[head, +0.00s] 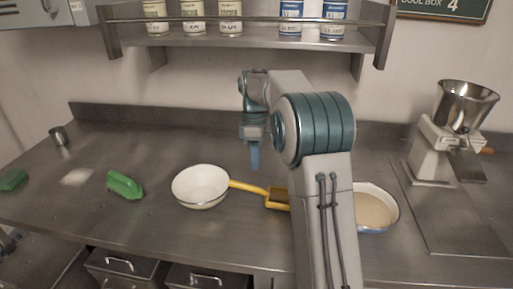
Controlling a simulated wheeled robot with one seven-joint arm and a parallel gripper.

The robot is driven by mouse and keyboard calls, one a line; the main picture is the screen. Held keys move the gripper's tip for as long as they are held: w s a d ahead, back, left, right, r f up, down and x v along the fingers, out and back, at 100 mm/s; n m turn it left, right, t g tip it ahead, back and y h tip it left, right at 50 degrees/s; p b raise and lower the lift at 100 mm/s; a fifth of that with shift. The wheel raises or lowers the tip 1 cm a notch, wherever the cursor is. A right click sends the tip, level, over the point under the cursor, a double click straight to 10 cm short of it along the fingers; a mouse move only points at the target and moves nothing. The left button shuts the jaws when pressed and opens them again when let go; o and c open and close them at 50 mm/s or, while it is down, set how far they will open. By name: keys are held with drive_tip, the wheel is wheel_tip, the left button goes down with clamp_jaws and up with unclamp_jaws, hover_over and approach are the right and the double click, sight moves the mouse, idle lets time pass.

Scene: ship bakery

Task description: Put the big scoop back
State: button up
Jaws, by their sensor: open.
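A yellow scoop (277,198) lies on the steel counter (140,226) near the middle. Its yellow handle points left and its end meets or overlaps the rim of a white enamel bowl (201,186); I cannot tell whether they touch. The scoop's right end is beside my arm and may be partly hidden by it. No other scoop shows, so I cannot compare sizes. My gripper (254,160) is open and empty, pointing down above the counter, behind the scoop's handle in the picture. Its fingers appear nearly edge-on.
A bowl of pale meal (374,209) stands right of my arm, partly hidden. A mill with a steel hopper (466,105) stands far right. A green brush (124,185), green pad (12,180) and metal cup (59,136) are left. A shelf (250,40) with several cans hangs behind.

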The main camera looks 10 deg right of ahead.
drive_tip(key=s+a+r+m+t, duration=0.1)
drive_tip(key=s+r+m, duration=0.2)
drive_tip(key=s, duration=0.4)
drive_tip(key=s+a+r+m+t, duration=0.1)
drive_tip(key=s+r+m+t, duration=0.2)
drive_tip(key=s, duration=0.4)
drive_tip(key=s+f+m, duration=0.3)
drive_tip(key=s+m, duration=0.1)
drive_tip(key=s, duration=0.4)
drive_tip(key=s+f+m+t, duration=0.1)
drive_tip(key=s+f+m, duration=0.2)
drive_tip(key=s, duration=0.4)
drive_tip(key=shift+s+f+m, duration=0.3)
drive_tip(key=shift+s+m, duration=0.05)
drive_tip(key=shift+m, duration=0.05)
drive_tip(key=shift+d, duration=0.1)
drive_tip(key=shift+c, duration=0.4)
drive_tip(key=shift+d, duration=0.15)
